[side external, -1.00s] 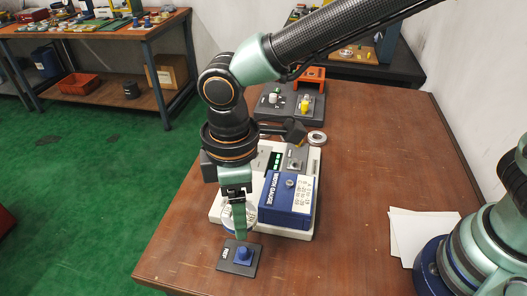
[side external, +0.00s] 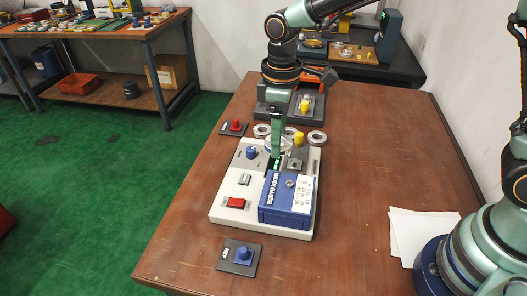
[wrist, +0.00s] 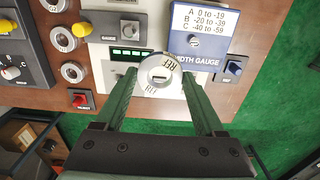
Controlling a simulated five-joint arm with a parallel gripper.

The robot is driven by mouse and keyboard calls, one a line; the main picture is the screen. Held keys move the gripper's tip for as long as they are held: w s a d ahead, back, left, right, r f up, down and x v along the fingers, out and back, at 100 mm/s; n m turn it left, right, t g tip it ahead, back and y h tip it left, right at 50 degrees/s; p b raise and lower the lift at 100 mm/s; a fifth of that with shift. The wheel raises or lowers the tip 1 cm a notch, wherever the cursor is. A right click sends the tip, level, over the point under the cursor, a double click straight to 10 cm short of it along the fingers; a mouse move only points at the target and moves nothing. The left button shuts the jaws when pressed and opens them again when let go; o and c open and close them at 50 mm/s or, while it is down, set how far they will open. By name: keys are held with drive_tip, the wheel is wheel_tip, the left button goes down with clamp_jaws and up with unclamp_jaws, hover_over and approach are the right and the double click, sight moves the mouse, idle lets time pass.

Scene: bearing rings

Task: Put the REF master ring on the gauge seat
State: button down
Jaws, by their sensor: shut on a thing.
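The REF master ring (wrist: 149,86), a pale ring marked REF, sits between the green fingers of my gripper (wrist: 160,74) in the wrist view. My gripper (side external: 276,152) is shut on it and holds it over the back of the width gauge (side external: 226,217) in the side view, where the fingers partly hide the ring (side external: 267,144). The gauge has a blue box, a green display and a grey plate with a blue peg (side external: 251,152), apparently the seat, just left of the ring. The dark REF stand (side external: 234,267) with its blue peg is empty at the front.
Several loose rings (side external: 317,138) lie behind the gauge. A red REJECT peg (side external: 235,126) stands at the back left. A yellow peg (side external: 298,138) stands close right of my fingers. A dark fixture (side external: 273,110) is behind. The table's right side is clear except for white paper (side external: 425,235).

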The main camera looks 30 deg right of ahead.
drive_tip(key=m, duration=0.2)
hover_over(295, 160)
wheel_tip(295, 160, down, 2)
drive_tip(key=shift+a+f, duration=0.1)
drive_tip(key=shift+f, duration=2.1)
drive_tip(key=shift+f, duration=0.2)
drive_tip(key=shift+f, duration=0.35)
drive_tip(key=shift+f, duration=1.15)
unclamp_jaws()
